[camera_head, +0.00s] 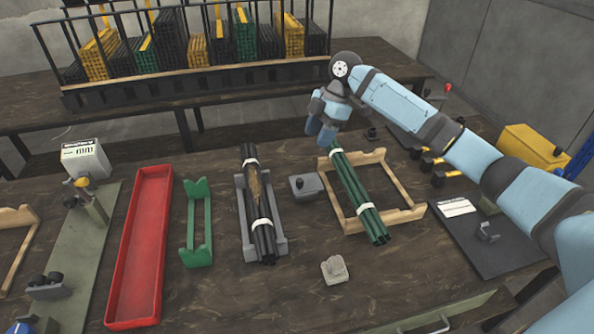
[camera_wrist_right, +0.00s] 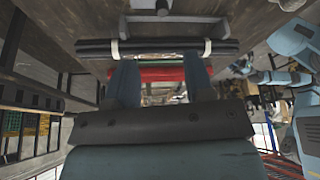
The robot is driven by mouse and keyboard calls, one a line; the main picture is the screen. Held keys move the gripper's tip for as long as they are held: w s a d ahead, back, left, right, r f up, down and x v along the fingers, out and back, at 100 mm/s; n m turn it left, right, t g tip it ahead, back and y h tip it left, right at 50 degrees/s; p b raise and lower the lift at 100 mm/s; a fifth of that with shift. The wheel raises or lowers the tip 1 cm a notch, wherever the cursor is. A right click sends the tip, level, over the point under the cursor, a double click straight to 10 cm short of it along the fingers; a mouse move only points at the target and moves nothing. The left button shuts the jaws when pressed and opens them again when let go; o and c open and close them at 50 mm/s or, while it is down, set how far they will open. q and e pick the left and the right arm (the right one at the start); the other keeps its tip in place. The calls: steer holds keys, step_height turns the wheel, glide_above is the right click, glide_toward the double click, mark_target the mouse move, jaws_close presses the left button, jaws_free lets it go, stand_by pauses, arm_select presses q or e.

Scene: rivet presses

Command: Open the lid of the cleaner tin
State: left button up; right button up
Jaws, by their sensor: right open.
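I cannot tell for certain which thing is the cleaner tin. A small grey box with a dark knob (camera_head: 305,185) stands between the black rod bundle and the wooden frame. My right gripper (camera_head: 322,128) points down above the far end of the green rod bundle (camera_head: 359,197), behind and right of that box. In the right wrist view its two fingers (camera_wrist_right: 160,67) are apart, with nothing visibly held between them. My left gripper does not show clearly in either view.
The wooden frame (camera_head: 416,210) lies under the green rods. The black rod bundle (camera_head: 264,235) rests in a grey cradle. A green cradle (camera_head: 196,223), a red tray (camera_head: 142,240) and a small grey block (camera_head: 335,269) stand around. A yellow box (camera_head: 530,147) sits at right, near my right arm.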

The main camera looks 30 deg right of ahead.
mark_target(299, 180)
steer(key=x, duration=0.4)
steer(key=b+x, duration=0.1)
steer(key=x, duration=0.8)
steer(key=shift+s+a+f+b, duration=0.1)
steer(key=shift+s+a+b, duration=0.15)
steer(key=shift+b, duration=0.15)
jaws_close()
